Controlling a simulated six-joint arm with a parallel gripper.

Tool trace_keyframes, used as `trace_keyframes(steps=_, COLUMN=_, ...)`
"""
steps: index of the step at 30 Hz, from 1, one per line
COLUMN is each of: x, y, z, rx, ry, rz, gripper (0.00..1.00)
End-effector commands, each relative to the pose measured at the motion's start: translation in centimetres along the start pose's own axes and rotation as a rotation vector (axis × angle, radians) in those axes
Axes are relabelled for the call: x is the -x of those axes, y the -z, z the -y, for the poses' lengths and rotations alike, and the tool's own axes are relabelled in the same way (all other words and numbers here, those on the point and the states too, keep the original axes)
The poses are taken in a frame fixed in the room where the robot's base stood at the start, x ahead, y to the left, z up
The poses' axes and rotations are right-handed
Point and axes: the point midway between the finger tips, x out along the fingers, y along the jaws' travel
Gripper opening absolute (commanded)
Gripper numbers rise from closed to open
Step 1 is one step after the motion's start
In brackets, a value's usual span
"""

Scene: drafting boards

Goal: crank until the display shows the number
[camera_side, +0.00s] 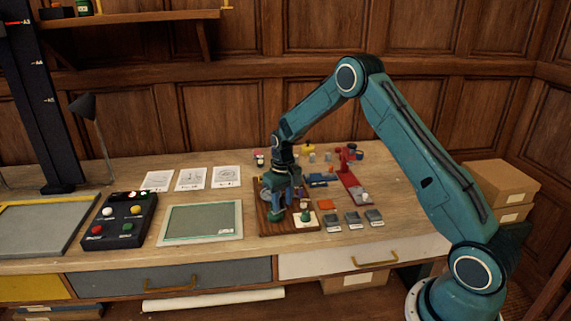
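My gripper (281,199) points down over a dark brown wooden board (270,224) near the middle of the table. A small green piece (305,215) stands on a pale patch at the board's right side, close to the gripper. My gripper hides part of the board, and I cannot tell whether its fingers are open or touching anything. I cannot make out a crank handle. A flat grey-green panel (201,221) with a green frame lies left of the board; I cannot tell whether it is the display. I can read no number.
A black box with coloured buttons (118,219) is at the left. White sheets (192,179) lie behind the panel. Small grey trays (353,218), a red tool (352,178) and small parts are on the right. Cardboard boxes (500,185) stand behind my arm.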

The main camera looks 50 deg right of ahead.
Motion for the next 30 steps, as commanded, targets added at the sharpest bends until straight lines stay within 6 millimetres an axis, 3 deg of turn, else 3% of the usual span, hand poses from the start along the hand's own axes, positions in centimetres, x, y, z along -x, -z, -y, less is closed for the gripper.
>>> trace_keyframes(steps=11, x=0.1, y=0.0, z=0.2, rx=0.004, ry=0.002, rz=0.001, gripper=0.38)
trace_keyframes(steps=30, x=3.6, y=0.2, z=0.1, rx=0.002, ry=0.001, rz=-0.004, gripper=0.38)
